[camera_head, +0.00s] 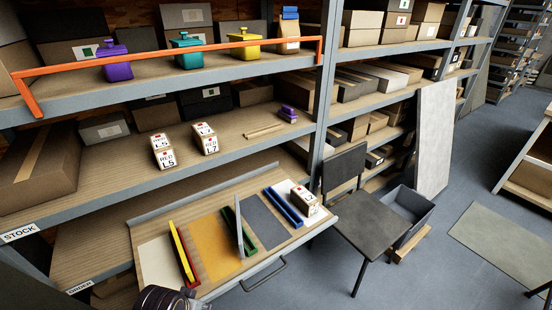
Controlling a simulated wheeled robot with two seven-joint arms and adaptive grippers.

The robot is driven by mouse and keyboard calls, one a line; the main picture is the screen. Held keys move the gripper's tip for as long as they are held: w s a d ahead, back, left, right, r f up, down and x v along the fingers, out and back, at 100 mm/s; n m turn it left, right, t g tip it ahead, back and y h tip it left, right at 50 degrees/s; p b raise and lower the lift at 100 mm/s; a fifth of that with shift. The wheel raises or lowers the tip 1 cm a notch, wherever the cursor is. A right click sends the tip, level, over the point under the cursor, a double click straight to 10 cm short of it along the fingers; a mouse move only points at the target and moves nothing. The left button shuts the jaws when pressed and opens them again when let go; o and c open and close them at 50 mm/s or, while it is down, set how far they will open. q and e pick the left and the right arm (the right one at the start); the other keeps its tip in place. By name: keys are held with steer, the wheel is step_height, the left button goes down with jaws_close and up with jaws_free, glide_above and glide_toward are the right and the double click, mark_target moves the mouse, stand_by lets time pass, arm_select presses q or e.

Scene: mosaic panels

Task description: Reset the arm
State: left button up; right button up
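Neither gripper shows clearly in the head view. A dark ribbed part, likely of my own arm, shows at the bottom edge left of centre, in front of the pull-out board (212,211). On the board lie a white panel (158,262), an orange panel (216,248) and a grey-blue panel (264,221). Yellow and red strips (184,254), a green strip (247,232) and a blue strip (283,207) lie or stand among them. A grey upright piece (239,228) stands by the green strip. A small labelled box (304,200) is at the right end.
The shelf above holds labelled boxes (163,150) and a small purple block (288,114). Purple (117,65), teal (187,50) and yellow (244,44) containers stand higher, behind an orange rail (170,51).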

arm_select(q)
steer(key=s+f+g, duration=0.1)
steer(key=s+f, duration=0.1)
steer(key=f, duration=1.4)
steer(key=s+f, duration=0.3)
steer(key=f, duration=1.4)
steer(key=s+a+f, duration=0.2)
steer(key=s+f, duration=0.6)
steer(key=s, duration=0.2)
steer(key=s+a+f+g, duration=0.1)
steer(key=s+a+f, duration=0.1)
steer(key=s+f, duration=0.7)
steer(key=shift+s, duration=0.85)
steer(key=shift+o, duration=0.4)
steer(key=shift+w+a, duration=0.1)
